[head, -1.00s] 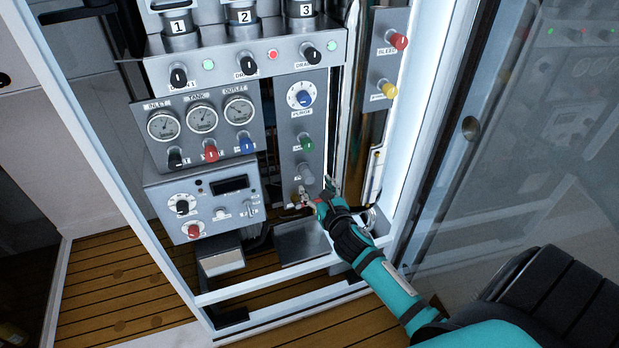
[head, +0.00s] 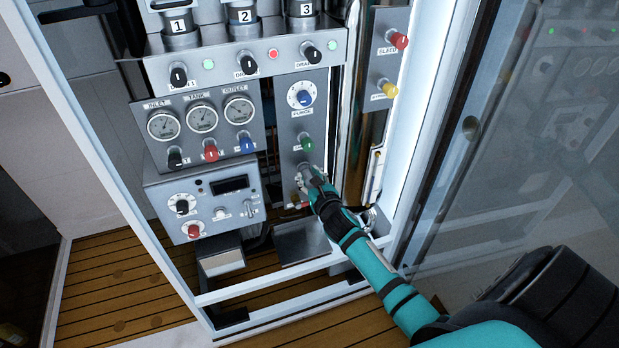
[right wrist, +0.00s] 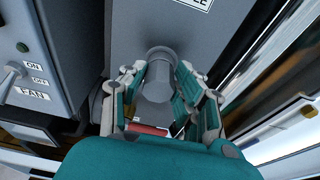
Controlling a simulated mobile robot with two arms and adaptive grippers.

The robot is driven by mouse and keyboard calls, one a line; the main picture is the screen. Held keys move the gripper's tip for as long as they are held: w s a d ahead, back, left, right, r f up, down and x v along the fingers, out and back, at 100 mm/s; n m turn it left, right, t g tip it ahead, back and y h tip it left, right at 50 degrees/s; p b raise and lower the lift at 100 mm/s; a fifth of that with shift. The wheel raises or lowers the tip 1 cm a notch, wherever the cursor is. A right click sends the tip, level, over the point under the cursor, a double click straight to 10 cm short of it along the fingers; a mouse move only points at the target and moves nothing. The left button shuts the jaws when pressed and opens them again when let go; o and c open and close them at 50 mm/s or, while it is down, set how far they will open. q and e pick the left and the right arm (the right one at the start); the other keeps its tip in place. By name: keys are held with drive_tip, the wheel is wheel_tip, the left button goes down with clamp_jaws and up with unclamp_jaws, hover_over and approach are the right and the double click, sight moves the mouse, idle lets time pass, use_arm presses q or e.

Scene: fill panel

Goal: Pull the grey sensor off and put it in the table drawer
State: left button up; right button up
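The grey sensor (right wrist: 159,82) is a short grey cylinder sticking out of the narrow panel in the right wrist view. In the head view the gripper largely hides it, low on that panel below the green knob. My right gripper (right wrist: 162,76) has its fingers on either side of the sensor. The fingers look open, with small gaps to the sensor; firm contact is not visible. The right gripper also shows in the head view (head: 307,178). My left gripper is in no view. No table or drawer shows.
The green knob (head: 306,144) sits just above the sensor. A red-handled part (right wrist: 148,130) lies below it. The switch box (head: 205,198) is to the left. The white cabinet frame (head: 412,150) and glass door (head: 510,170) stand to the right. A grey tray (head: 300,243) is below.

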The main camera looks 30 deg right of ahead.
clamp_jaws()
drive_tip(key=shift+s, duration=0.15)
drive_tip(key=shift+f+p+v, duration=0.2)
drive_tip(key=shift+p+v, duration=0.2)
drive_tip(key=shift+v, duration=0.75)
drive_tip(key=shift+f+p+v, duration=0.25)
drive_tip(key=shift+p+v, duration=0.15)
drive_tip(key=shift+v, duration=0.8)
